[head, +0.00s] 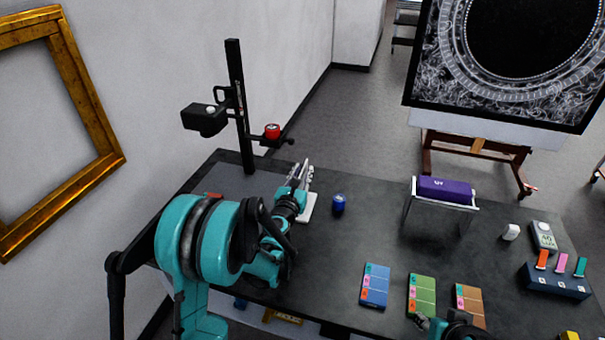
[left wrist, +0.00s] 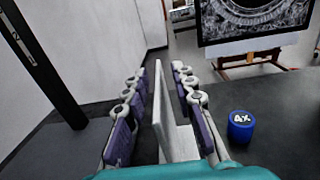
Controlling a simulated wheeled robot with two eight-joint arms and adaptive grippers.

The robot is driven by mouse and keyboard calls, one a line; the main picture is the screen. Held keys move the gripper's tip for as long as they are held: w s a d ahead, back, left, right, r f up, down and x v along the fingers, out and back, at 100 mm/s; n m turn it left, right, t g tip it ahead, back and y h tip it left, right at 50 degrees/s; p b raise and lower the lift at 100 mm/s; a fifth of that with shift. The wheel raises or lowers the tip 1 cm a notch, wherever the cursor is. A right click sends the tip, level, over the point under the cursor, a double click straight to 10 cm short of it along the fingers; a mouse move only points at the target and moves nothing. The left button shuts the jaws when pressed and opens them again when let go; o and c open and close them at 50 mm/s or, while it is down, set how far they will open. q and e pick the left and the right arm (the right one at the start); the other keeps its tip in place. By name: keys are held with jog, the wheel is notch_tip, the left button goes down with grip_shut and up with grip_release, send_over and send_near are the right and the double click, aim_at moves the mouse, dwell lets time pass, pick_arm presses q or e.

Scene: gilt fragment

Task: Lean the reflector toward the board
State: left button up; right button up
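The reflector (left wrist: 162,128) looks like a white upright panel on a white foot. It stands between the fingers of my left gripper (left wrist: 163,95) in the left wrist view. Gaps show on both sides of it, so the gripper looks open around it. In the head view my left gripper (head: 303,172) hides most of the reflector; a white part (head: 309,208) shows beside it. The board seems to be the dark grey baseboard (head: 232,182) under the black stand, left of the gripper. My right gripper (head: 450,326) shows only partly at the bottom edge; its fingers are unclear.
A black column (head: 238,110) carries a camera (head: 205,119) and a red-topped item (head: 272,131). A blue "4x" cylinder (head: 338,204) stands right of the reflector. A purple block (head: 445,189) sits on a stand. Coloured cards (head: 375,286) lie near the front. The table's middle is clear.

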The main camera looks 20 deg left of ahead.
pick_arm(q)
grip_shut()
jog(key=a+n, duration=0.1)
jog(key=a+n+b, duration=0.1)
jog(key=a, duration=0.1)
jog(key=a+f+n+b, duration=0.1)
jog(key=a, duration=0.1)
jog(key=shift+s+a, duration=0.1)
jog(key=shift+a, duration=0.1)
grip_release()
